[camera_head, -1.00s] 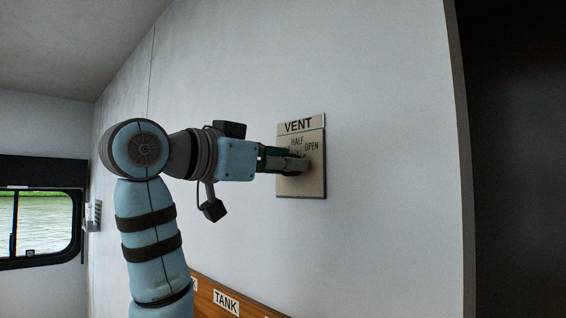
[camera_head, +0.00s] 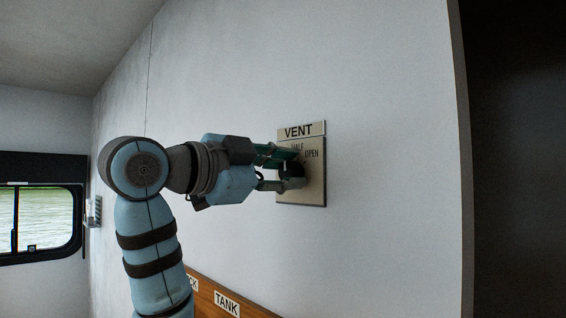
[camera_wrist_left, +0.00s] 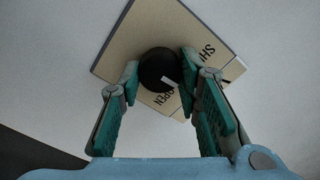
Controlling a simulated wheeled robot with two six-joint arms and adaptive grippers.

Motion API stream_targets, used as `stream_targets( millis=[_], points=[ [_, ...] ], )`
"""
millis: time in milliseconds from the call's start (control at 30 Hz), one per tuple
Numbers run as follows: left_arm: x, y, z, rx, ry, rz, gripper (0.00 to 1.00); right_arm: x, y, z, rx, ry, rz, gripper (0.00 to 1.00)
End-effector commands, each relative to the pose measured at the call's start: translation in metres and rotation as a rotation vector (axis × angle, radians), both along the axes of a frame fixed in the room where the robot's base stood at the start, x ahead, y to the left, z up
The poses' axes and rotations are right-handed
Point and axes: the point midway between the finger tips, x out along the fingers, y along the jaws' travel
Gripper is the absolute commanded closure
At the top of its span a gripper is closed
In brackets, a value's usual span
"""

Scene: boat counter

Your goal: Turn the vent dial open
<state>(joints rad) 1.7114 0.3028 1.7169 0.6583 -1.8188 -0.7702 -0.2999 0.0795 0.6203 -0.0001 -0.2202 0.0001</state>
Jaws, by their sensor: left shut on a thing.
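The vent panel (camera_head: 314,195) is a beige plate on the white wall under a VENT label (camera_head: 298,131). HALF and OPEN lettering shows beside my fingers. My left gripper (camera_head: 292,170) is at the dial, one finger above the other. In the left wrist view, the round black dial (camera_wrist_left: 156,66) lies between the fingertips of my left gripper (camera_wrist_left: 159,68), which is shut on it. A white mark on the dial points to the lower right, near the partly hidden OPEN word. The right finger covers some lettering, so the exact setting is unclear. My right gripper is not in view.
A wooden strip (camera_head: 262,312) with a TANK label (camera_head: 227,304) runs along the wall below. A window (camera_head: 38,218) is at the far left and a dark opening (camera_head: 515,160) at the right. The wall around the panel is clear.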

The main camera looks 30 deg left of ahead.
Motion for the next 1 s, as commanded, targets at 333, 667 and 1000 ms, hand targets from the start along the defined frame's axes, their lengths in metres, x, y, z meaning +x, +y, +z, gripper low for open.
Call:
stream_targets(
  millis=[333, 667, 1000],
  points=[
    [0.001, 0.000, -0.001, 0.309, -0.096, -0.002, 0.97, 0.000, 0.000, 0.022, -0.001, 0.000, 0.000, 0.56],
    [0.001, 0.000, -0.001, 0.587, -0.195, -0.002, 0.97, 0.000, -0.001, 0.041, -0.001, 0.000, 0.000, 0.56],
    [0.000, 0.000, -0.003, 0.773, -0.262, -0.001, 0.97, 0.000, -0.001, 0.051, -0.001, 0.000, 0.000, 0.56]
  ],
)
